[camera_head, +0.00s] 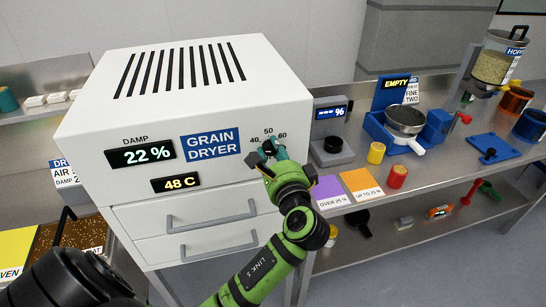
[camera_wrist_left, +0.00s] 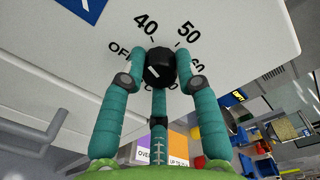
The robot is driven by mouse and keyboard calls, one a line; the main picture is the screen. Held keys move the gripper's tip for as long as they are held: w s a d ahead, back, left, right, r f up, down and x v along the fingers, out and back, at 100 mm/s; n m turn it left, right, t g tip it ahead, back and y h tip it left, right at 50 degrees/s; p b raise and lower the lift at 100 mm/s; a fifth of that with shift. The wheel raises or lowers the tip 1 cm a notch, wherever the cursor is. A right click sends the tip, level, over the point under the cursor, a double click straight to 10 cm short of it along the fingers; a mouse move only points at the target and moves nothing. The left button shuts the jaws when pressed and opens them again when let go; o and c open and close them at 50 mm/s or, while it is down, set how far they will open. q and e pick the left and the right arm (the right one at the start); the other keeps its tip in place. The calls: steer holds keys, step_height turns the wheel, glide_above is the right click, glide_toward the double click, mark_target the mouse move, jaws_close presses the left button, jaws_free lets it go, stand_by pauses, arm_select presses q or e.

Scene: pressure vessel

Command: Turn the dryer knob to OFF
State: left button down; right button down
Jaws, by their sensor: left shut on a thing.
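The grain dryer (camera_head: 185,105) is a white box at the left of the head view, with displays reading 22 % and 48 C. Its black knob (camera_wrist_left: 160,62) sits on the front face, among marks for OFF, 40, 50 and 60. A short white line shows on the knob's face; I cannot tell which mark it points to. My left gripper (camera_head: 270,151) has teal fingers on both sides of the knob and one below, shut on it. In the head view the fingers mostly hide the knob. My right gripper is not in view.
Two drawer handles (camera_head: 211,238) stick out below the dryer's front. Purple and orange cards lie near the bench's front edge.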

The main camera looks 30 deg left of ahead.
arm_select(q)
steer(key=n+b, duration=0.3)
steer(key=n, duration=0.1)
steer(key=shift+a, duration=0.1)
steer(key=shift+n+b, duration=1)
steer(key=shift+n, duration=0.7)
steer(key=c, duration=0.9)
jaws_free()
steer(key=shift+s, duration=0.1)
